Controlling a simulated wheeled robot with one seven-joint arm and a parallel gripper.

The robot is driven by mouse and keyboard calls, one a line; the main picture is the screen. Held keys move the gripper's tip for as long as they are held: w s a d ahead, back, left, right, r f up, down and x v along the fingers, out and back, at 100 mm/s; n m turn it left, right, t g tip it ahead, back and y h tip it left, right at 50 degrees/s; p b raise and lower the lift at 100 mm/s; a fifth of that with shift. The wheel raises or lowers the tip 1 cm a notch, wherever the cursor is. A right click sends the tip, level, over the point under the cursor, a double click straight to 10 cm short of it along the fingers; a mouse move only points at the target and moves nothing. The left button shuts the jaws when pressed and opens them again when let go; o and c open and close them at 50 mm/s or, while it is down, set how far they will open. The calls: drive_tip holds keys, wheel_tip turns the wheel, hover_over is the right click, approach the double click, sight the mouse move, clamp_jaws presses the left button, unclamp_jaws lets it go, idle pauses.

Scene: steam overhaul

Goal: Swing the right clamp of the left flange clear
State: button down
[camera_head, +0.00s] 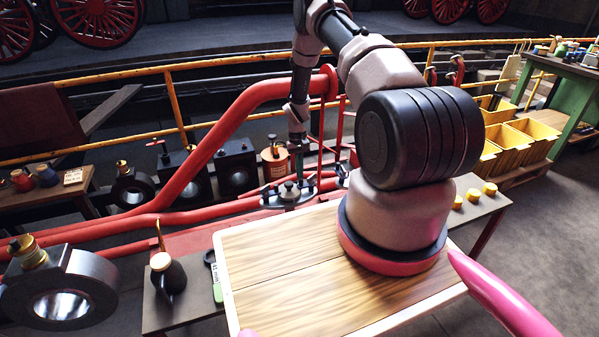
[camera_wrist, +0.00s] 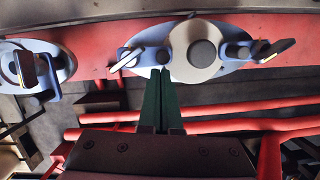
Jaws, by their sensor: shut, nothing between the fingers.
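The left flange (camera_head: 288,197) is an oval blue-grey plate on the red pipework in the head view. In the wrist view it shows at top centre with a pale round cap (camera_wrist: 197,50). It carries a clamp with a dark handle at each end, one at picture left (camera_wrist: 126,60) and one at picture right (camera_wrist: 272,51). The wrist picture seems turned around from the head picture, so the picture-left one appears to be the right clamp. My gripper (camera_wrist: 165,75) is shut and empty, its green fingers close below the cap, between the clamps. Contact cannot be told.
A second flange (camera_wrist: 38,68) with a similar clamp sits at left in the wrist view. A thick red pipe (camera_head: 225,125) rises beside my arm in the head view. A wooden board (camera_head: 290,285) lies in front. A dark oil can (camera_head: 168,277) stands left of it.

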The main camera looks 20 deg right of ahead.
sight(301, 181)
drive_tip(key=shift+s+a+n, duration=0.2)
drive_tip(key=shift+s+n, duration=0.15)
drive_tip(key=shift+n, duration=0.55)
drive_tip(key=shift+s+a+n+h, duration=0.1)
drive_tip(key=shift+s+n+h, duration=0.2)
drive_tip(key=shift+n, duration=0.4)
drive_tip(key=shift+s+a+n+h, duration=0.1)
drive_tip(key=shift+s+n+h, duration=0.15)
drive_tip(key=shift+n, duration=0.45)
drive_tip(key=n, duration=0.1)
drive_tip(key=s+n, duration=0.1)
drive_tip(key=n, duration=0.1)
drive_tip(key=n+h, duration=0.1)
drive_tip(key=shift+s+n+t, duration=0.3)
drive_tip(key=shift+s, duration=0.1)
drive_tip(key=n, duration=0.1)
drive_tip(key=s+n, duration=0.1)
drive_tip(key=n, duration=0.2)
drive_tip(key=shift+s+d+n+t+h, duration=0.25)
drive_tip(key=shift+s+n+t+h, duration=0.05)
drive_tip(key=shift+s+t+h, duration=0.1)
drive_tip(key=n, duration=0.1)
drive_tip(key=s+n, duration=0.1)
drive_tip(key=n, duration=0.1)
drive_tip(key=shift+d+t, duration=0.3)
drive_tip(key=shift+d, duration=0.1)
drive_tip(key=shift+s+d, duration=0.1)
drive_tip(key=shift+d, duration=0.15)
drive_tip(key=shift+s, duration=0.1)
